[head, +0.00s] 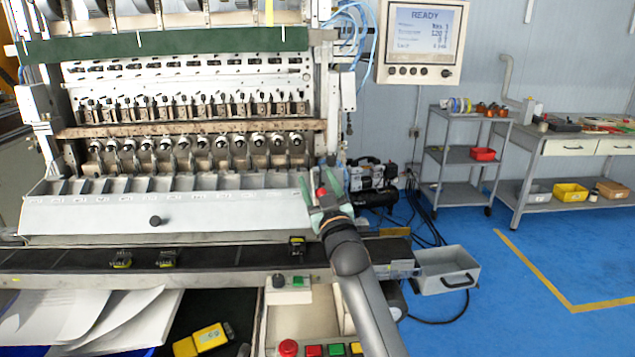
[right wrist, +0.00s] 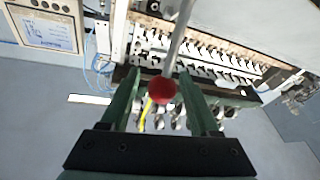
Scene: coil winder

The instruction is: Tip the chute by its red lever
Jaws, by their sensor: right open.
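The chute (head: 100,212) is a long pale sloping tray with several compartments, below the row of winding heads in the head view. The lever's red knob (head: 322,191) is at the chute's right end. My right gripper (head: 319,186) is there with its green fingers open around the knob. In the right wrist view the red knob (right wrist: 162,91) lies between the two fingers (right wrist: 160,80), with gaps on both sides. The lever's grey rod (right wrist: 180,38) runs up from it. My left gripper is not in view.
A dark conveyor belt (head: 210,258) with a few small coils runs in front of the chute. A control panel with a red button (head: 288,347) and a grey bin (head: 446,272) are near my right arm. A screen (head: 422,38) reads READY. Blue floor is free at right.

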